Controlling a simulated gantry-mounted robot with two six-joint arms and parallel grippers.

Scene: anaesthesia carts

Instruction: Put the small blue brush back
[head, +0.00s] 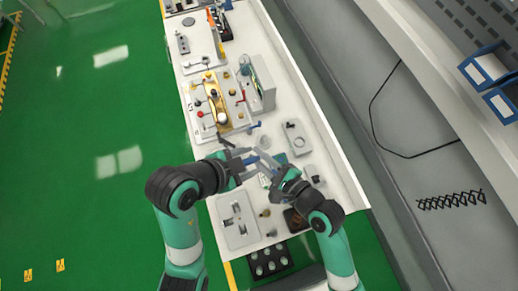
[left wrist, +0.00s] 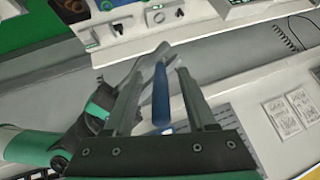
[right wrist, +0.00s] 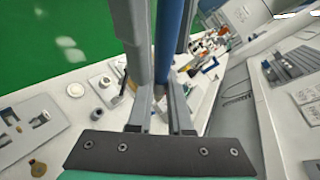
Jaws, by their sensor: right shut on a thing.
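The small blue brush shows as a blue handle (left wrist: 160,98) in the left wrist view, pointing away between the fingers. It also shows as a blue shaft (right wrist: 169,32) in the right wrist view. My right gripper (head: 266,163) is shut on it. My left gripper (head: 250,158) is open, its two fingers apart on either side of the handle in its own view. I cannot tell whether they touch it. Both grippers are close together above the white table (head: 205,155). The brush's bristle end is not clear, and in the head view the brush is mostly hidden by the grippers.
A grey tray (head: 237,223) lies at the table's near left. A grey block with a round hole (head: 298,138) is right of the grippers. A tray of tools (head: 222,110) and an upright clear-sided stand (head: 258,82) are farther back. A black holder (head: 268,262) is at the near end.

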